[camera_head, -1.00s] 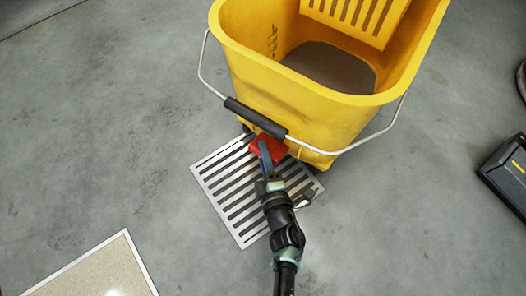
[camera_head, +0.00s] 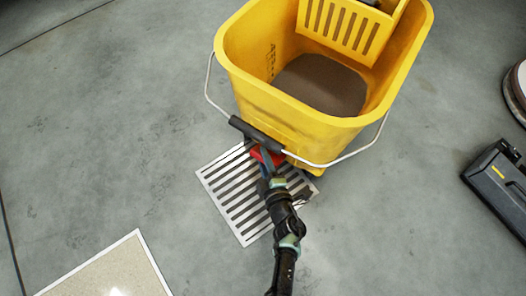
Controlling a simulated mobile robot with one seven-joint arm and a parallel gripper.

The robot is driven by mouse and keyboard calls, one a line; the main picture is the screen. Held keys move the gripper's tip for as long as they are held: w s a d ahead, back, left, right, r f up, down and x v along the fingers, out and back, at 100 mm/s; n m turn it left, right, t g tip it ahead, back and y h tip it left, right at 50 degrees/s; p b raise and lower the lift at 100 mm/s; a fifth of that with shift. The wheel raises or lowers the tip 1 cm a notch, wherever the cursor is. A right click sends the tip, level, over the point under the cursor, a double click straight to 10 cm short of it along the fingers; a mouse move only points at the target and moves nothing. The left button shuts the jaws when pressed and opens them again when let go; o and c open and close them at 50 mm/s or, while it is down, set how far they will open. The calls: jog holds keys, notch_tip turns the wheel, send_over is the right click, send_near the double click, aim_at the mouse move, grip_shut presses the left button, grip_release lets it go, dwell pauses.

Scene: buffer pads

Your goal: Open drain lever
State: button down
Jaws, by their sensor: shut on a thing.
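The yellow mop bucket (camera_head: 290,108) stands upright at the top centre, with dark brownish contents inside. The red drain lever (camera_head: 257,154) is low on the bucket's near side, just below the black handle grip (camera_head: 256,134). My gripper (camera_head: 266,160) is at the red lever and shut on it. My gripper and arm hide part of the lever, so its exact angle is hard to tell. A metal floor drain grate (camera_head: 228,193) lies under the lever and the bucket's near edge.
A pale framed panel (camera_head: 110,272) lies on the floor at the bottom left. A black machine (camera_head: 498,178) and a round object (camera_head: 517,90) are at the right edge. The grey floor left of the bucket is clear.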

jog(key=p, duration=0.1)
jog(key=r+m+g+p, duration=0.1)
jog(key=p, duration=0.2)
jog(key=shift+w+d+r+g+y, duration=0.25)
jog(key=shift+w+r+g+y, duration=0.05)
jog(key=shift+r, duration=0.05)
jog(key=shift+w+d+m+g+p, duration=0.15)
jog(key=shift+m+g+p, duration=0.45)
jog(key=shift+p, duration=0.5)
jog(key=c, duration=0.6)
grip_release()
jog(key=shift+w, duration=0.1)
jog(key=shift+c, duration=0.2)
